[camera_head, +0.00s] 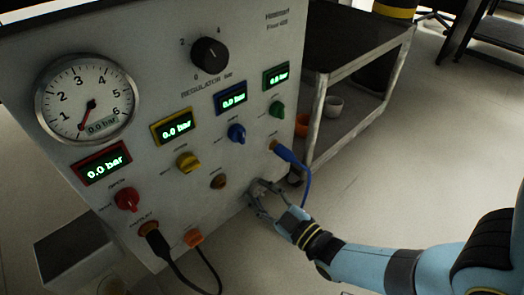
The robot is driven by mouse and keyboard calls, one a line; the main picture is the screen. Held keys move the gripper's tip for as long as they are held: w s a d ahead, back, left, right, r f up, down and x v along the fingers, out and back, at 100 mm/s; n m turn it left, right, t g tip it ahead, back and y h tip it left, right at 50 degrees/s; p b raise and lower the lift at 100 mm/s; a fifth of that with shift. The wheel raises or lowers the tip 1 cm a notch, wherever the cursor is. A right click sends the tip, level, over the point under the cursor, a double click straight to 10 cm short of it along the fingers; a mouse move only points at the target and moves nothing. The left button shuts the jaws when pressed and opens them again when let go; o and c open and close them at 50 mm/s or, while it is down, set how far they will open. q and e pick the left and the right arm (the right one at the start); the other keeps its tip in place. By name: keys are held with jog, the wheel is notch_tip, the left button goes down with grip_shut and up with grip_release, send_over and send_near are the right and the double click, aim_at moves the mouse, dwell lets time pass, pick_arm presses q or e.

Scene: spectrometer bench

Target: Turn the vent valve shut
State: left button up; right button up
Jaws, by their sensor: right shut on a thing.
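A light grey gas panel (80,190) fills the left and middle of the head view. My right gripper (256,190), on a blue arm from the lower right, is shut on a small part at the panel's lower right edge. Its fingers hide most of that part, which I take to be the vent valve from its place; no label on it can be read. My left gripper is not in view.
The panel bears a round gauge (86,99), a black regulator knob (209,55), and red (127,199), yellow (188,162), blue (236,133) and green (276,109) knobs. A blue hose (298,168) hangs close to my gripper. A cart (350,65) stands behind.

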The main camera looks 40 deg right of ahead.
jog(key=n, duration=1.1)
jog(key=shift+a+f, duration=0.1)
jog(key=shift+f, duration=0.1)
jog(key=shift+n, duration=0.3)
jog(key=o, duration=1.1)
jog(key=shift+o, duration=0.2)
jog(key=shift+r, duration=0.1)
